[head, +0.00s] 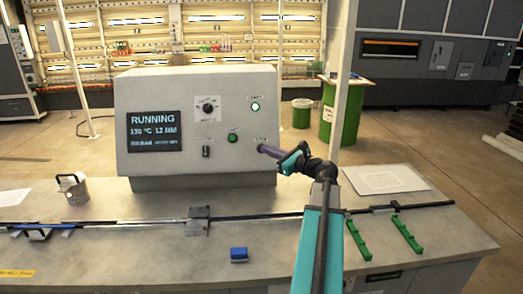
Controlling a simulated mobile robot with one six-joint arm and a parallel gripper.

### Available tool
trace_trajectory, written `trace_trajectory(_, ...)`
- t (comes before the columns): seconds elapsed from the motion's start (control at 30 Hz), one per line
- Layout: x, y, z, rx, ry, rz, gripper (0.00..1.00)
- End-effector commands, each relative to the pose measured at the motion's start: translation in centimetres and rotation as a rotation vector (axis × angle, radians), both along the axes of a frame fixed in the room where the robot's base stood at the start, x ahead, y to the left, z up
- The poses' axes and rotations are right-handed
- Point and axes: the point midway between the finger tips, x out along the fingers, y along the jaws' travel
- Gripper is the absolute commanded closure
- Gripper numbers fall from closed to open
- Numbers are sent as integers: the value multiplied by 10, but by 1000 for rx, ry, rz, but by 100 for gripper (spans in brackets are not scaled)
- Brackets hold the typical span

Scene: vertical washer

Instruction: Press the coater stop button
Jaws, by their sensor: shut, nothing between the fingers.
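The coater's control box (195,80) stands on the bench, with a screen (153,132) reading RUNNING. Its front has a black knob (208,108), a small dark switch (206,152), a green button (233,138) and a lit green lamp (255,107). My gripper (262,149) is shut and empty, its purple tip at the lower right of the panel, just below a small label (260,140). No stop button shows; the tip covers that spot. I cannot tell whether the tip touches the panel.
A rail (255,217) runs across the bench. A blue block (239,254), green holders (358,239), a metal cup (74,188) and a paper sheet (385,179) also lie there. A pale post (343,80) rises behind my arm. Green bins stand on the floor behind.

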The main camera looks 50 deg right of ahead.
Motion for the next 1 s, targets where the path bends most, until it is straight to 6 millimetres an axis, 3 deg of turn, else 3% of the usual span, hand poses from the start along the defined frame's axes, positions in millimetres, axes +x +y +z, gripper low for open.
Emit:
trace_trajectory(0.7, 47, -37, -30, 1, 1, 4, 100)
trace_trajectory(1.0, 57, -44, -36, 0, 0, 3, 100)
